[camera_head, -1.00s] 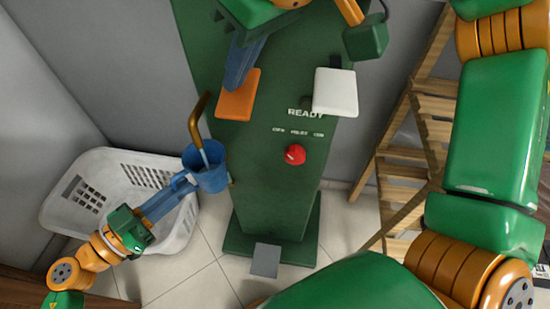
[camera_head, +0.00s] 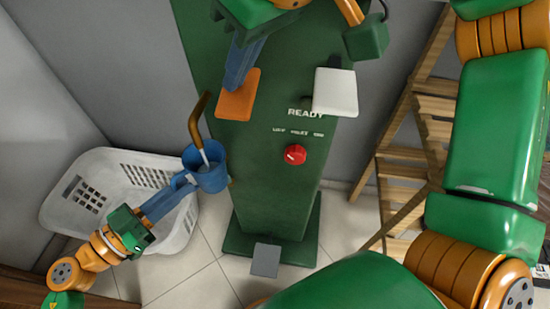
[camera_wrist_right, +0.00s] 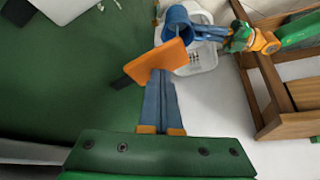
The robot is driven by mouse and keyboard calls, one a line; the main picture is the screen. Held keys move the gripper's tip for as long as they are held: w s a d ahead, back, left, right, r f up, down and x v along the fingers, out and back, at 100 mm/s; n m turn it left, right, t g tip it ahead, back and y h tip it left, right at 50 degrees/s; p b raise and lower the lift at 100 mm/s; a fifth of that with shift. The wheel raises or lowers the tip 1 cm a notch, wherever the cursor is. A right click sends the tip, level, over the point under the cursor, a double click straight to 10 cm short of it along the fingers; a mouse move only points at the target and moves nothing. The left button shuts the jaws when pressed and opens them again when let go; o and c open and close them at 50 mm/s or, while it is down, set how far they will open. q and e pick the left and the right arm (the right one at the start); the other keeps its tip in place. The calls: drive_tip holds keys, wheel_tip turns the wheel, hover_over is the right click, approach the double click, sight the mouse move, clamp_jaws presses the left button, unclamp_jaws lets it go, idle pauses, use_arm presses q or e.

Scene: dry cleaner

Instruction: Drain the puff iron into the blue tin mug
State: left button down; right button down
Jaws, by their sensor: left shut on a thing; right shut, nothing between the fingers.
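The puff iron's tall green body (camera_head: 275,185) stands in the middle of the head view. Its bent brass spout (camera_head: 197,118) points down over the blue tin mug (camera_head: 212,180). A pale stream runs from the spout into the mug; the level inside is not clear. My left gripper (camera_head: 184,184) is shut on the mug's handle side and holds it upright. My right gripper (camera_head: 238,88) is shut and empty, its fingertips at the orange pedal (camera_head: 236,106). The right wrist view shows the fingers against the orange pedal (camera_wrist_right: 157,62); contact pressure cannot be told.
A white pedal (camera_head: 335,92) and a red knob (camera_head: 295,154) are on the green body. A white laundry basket (camera_head: 70,212) stands behind my left arm. A wooden ladder (camera_head: 405,150) leans at the right.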

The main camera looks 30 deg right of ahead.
idle(0.4)
wheel_tip(320, 180, up, 7)
idle(0.5)
drive_tip(key=v, duration=0.7)
drive_tip(key=shift+r, duration=0.3)
drive_tip(key=shift+s, duration=0.1)
idle(0.3)
